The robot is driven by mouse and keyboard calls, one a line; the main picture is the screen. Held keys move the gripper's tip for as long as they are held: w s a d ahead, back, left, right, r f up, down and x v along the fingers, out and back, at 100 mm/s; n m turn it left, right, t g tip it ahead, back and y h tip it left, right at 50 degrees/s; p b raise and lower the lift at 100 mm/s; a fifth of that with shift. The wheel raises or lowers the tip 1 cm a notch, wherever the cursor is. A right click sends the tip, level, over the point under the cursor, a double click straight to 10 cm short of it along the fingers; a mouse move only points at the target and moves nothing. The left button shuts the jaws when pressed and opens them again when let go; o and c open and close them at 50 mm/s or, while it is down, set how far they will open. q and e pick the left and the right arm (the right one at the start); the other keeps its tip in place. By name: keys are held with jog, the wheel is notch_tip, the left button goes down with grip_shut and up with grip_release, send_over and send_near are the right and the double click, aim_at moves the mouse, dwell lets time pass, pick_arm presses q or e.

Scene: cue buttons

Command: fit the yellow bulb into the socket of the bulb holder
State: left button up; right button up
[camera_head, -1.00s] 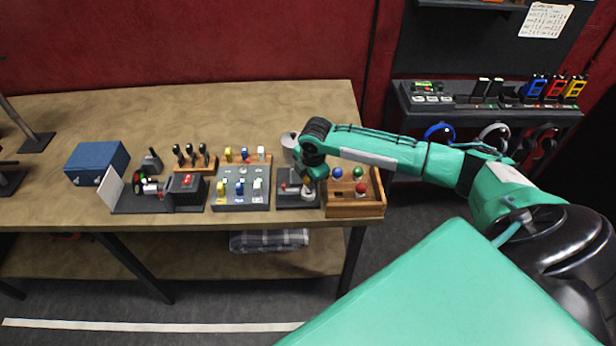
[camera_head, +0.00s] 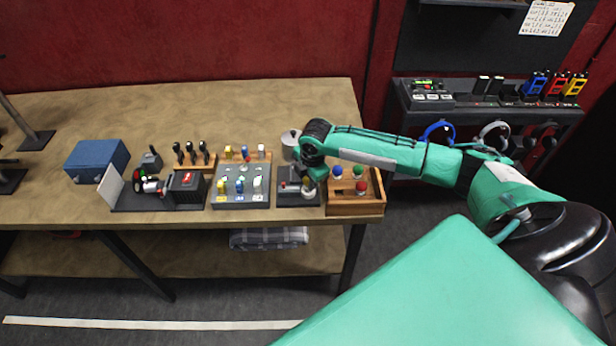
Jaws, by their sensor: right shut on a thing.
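The bulb holder (camera_head: 297,200) is a dark grey box near the front edge of the table, with a small red part on its left side. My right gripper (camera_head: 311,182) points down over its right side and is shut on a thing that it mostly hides. A small pale yellowish patch (camera_head: 308,184) shows at the fingertips, fitting the yellow bulb. Whether the bulb is seated in the socket or just above it cannot be told, as the gripper covers the socket. My left gripper is not in view.
A wooden tray (camera_head: 355,210) with blue, green and red bulbs stands right of the holder. A grey panel (camera_head: 240,201) with coloured switches is on its left. The table's back is clear.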

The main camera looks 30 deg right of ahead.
jog(key=shift+f, duration=0.65)
dwell(0.5)
jog(key=o, duration=1.2)
jog(key=shift+r, duration=0.1)
notch_tip(320, 180, up, 7)
jog(key=p, duration=0.7)
